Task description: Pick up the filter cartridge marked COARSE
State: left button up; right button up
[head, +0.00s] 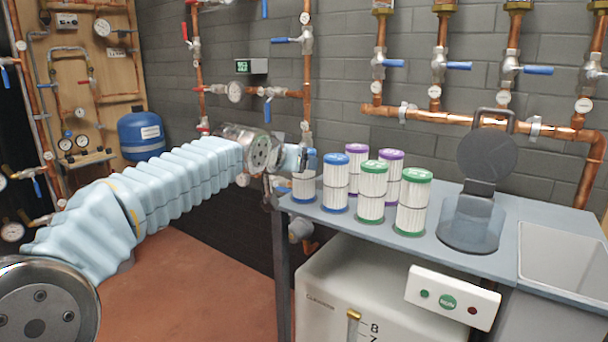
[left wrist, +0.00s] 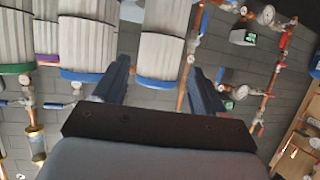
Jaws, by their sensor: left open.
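Several white pleated filter cartridges stand upright on the grey bench. Two have blue end caps: the leftmost cartridge (head: 304,188) and the one beside it (head: 336,186). Two have purple caps (head: 356,162) (head: 389,179) and two have green caps (head: 371,193) (head: 413,204). I cannot read COARSE on any of them. My left gripper (head: 298,160) is at the leftmost blue-capped cartridge and partly hides its top. In the left wrist view my left gripper (left wrist: 160,67) is open, with a blue-capped cartridge (left wrist: 162,45) showing between its fingers. My right gripper is out of view.
The other cartridges stand close to the right of the gripper. A dark grey stand with a round disc (head: 474,222) and a grey tray (head: 565,262) are further right on the bench (head: 330,222). Copper pipes and valves (head: 268,92) line the wall behind.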

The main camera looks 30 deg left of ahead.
pick_arm(q)
jog(key=x, duration=0.5)
jog(key=shift+r+p, duration=0.1)
jog(key=shift+p, duration=0.25)
jog(key=c, duration=0.7)
jog(key=shift+c, duration=0.7)
jog(key=shift+r, duration=0.15)
